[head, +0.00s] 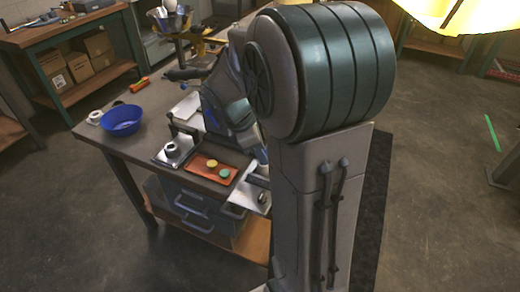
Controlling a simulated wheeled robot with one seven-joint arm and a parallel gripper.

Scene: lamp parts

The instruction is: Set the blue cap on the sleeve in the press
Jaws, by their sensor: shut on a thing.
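An orange-red tray (196,173) on the workbench holds a yellow round cap (212,163) and a green round cap (224,173). I see no blue cap. Left of the tray, a metal plate fixture (160,157) carries a grey round part (173,150). Right of the tray, another metal fixture (247,196) sits at the bench's front edge, partly behind my arm. I cannot tell which fixture is the press, and I cannot make out the sleeve. My arm fills the middle and hides its own end, so my gripper is not visible.
A blue bowl (122,121) and a small white-grey ring (95,117) stand at the bench's left. Blue drawers (188,205) sit under the bench.

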